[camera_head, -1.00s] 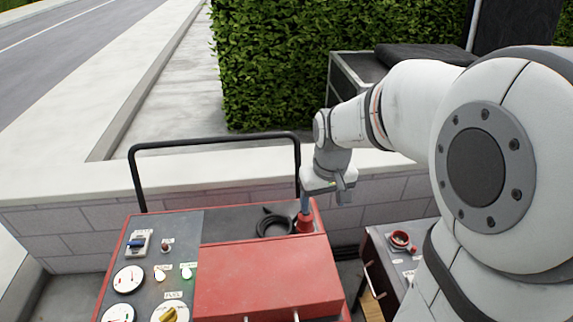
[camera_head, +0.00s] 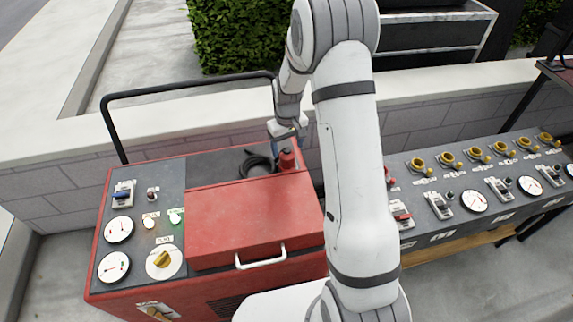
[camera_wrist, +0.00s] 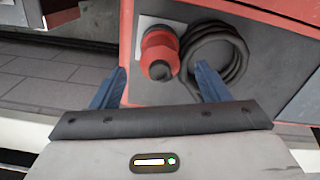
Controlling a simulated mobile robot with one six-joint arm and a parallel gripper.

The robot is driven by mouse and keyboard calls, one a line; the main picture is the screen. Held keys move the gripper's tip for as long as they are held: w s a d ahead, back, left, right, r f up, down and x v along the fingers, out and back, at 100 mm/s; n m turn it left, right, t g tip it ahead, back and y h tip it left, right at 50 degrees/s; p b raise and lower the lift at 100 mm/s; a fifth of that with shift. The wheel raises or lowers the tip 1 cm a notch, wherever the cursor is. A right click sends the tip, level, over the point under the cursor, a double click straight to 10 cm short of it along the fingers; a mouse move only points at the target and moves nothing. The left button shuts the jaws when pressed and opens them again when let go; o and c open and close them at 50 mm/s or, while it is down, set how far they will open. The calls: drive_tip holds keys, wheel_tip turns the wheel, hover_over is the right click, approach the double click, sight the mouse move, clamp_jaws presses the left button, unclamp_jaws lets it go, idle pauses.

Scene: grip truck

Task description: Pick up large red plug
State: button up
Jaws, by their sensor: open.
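The large red plug (camera_head: 287,161) stands at the back right of the red machine's grey top. In the wrist view the red plug (camera_wrist: 159,50), with a dark end, shows ahead of my gripper, with a pale plate partly behind it. A coiled black cable (camera_wrist: 218,56) lies just right of it, and this coil (camera_head: 256,164) also shows in the head view. My gripper (camera_wrist: 161,70) is open, with one blue finger on each side of the plug's line. The right finger overlaps the coil in the picture. I cannot tell whether a finger touches anything.
The red machine (camera_head: 255,210) has gauges and switches on its left panel and a black handrail (camera_head: 190,88) behind. A grey control panel (camera_head: 480,185) with yellow sockets stands to the right. A low wall (camera_head: 160,145) runs behind.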

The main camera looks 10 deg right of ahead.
sight(287, 157)
wheel_tip(287, 157, down, 6)
drive_tip(key=shift+w+r+p, duration=0.1)
drive_tip(key=shift+w+p, duration=0.05)
drive_tip(key=shift+p, duration=0.35)
drive_tip(key=shift+c, duration=0.3)
drive_tip(key=c, duration=1.2)
